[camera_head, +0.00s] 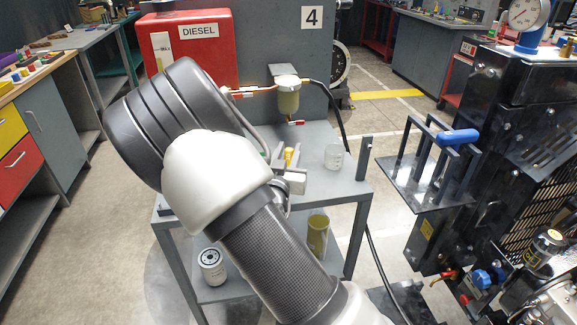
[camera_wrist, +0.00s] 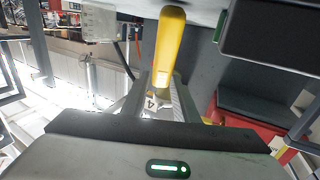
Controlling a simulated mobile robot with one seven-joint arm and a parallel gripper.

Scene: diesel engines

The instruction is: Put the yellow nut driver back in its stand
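The yellow nut driver (camera_wrist: 170,45) shows in the wrist view as a long yellow handle between the tips of my gripper (camera_wrist: 163,84). The fingers lie against both its sides and appear shut on it. In the head view a small part of its yellow handle (camera_head: 290,155) stands above my gripper (camera_head: 292,178), over the grey cart top; my arm hides the area to the left. I cannot tell whether the driver touches the cart. I cannot clearly identify its stand; a dark block (camera_wrist: 270,35) with a green edge is near the driver in the wrist view.
A clear beaker (camera_head: 334,157) stands on the cart (camera_head: 345,190) right of my gripper. A red diesel tank (camera_head: 187,50) and a filter bowl (camera_head: 287,95) are behind. A black frame (camera_head: 425,175) with a blue handle (camera_head: 458,136) is at right, beside the engine. A white filter (camera_head: 212,266) is on the lower shelf.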

